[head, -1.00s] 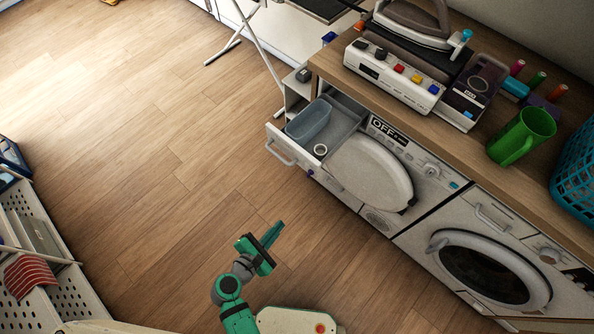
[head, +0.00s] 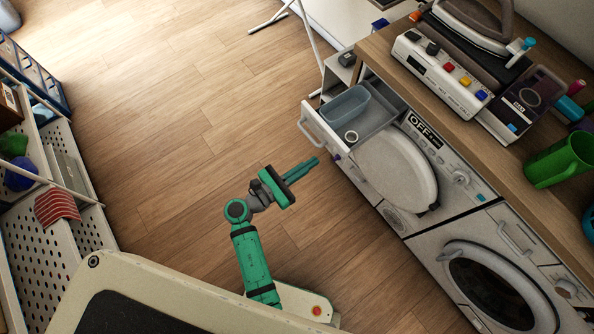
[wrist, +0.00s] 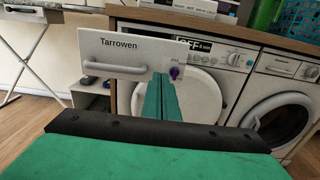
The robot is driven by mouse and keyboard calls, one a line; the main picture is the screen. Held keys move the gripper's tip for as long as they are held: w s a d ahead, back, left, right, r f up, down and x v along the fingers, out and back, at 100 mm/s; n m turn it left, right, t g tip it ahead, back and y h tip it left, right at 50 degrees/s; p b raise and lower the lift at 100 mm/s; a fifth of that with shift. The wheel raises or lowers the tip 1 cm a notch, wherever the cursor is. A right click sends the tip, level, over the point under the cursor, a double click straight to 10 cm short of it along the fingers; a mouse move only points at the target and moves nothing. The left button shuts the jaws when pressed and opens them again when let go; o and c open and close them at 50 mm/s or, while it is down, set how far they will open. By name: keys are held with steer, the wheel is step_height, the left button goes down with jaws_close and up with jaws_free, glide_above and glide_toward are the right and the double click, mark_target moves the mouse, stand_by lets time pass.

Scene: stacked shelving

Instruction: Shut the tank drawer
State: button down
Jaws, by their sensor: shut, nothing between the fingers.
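The tank drawer (head: 322,137) is pulled out from the top left of the left machine (head: 395,180). A blue-grey bin (head: 345,103) and a small white ring (head: 351,136) are inside it.
The round door (head: 398,170) of the left machine bulges beside the drawer. A second machine (head: 490,270) stands to its right, under a wooden counter (head: 480,140). White perforated shelving (head: 75,235) is at left. The wooden floor (head: 185,130) between is clear.

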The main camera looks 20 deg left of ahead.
mark_target(333, 149)
steer(key=x, duration=0.4)
steer(key=shift+w, duration=0.25)
steer(key=shift+w+d, duration=0.4)
steer(key=shift+d, duration=0.15)
steer(key=shift+w, duration=0.15)
